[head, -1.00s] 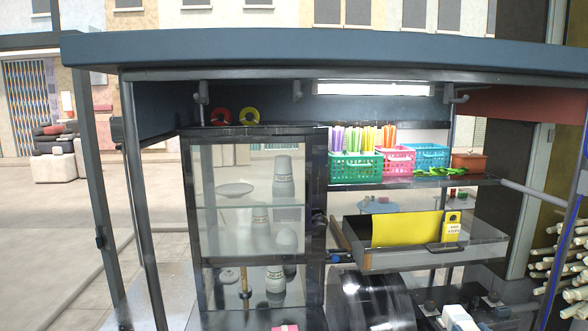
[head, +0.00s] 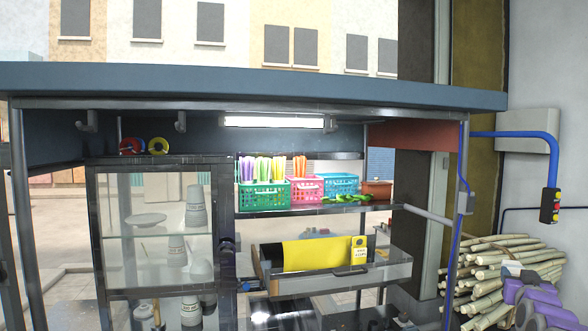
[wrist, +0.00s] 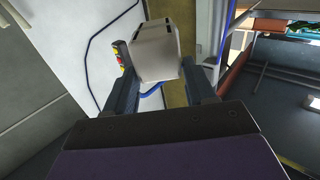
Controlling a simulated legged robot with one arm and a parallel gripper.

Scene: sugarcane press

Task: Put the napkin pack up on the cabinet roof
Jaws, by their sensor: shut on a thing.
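A pale, box-shaped pack with dark slots, which looks like the napkin pack (wrist: 152,42), is held between both fingers of my gripper (wrist: 154,62) in the wrist view. In the head view my purple arm is at the lower right, in front of the cane pile; the pack is hard to make out there. The glass-fronted cabinet (head: 101,235) stands at the left under the stall roof. Its flat dark roof (head: 195,158) carries a red ring and a yellow ring at the left; its right part looks bare. My gripper is far right of the cabinet.
A shelf right of the cabinet holds green (head: 262,192), pink (head: 308,190) and blue (head: 341,185) baskets. Below it is a tray (head: 385,273) with a yellow panel (head: 312,254). The stall canopy (head: 250,86) overhangs the cabinet. Sugarcane (head: 490,262) is piled at the right.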

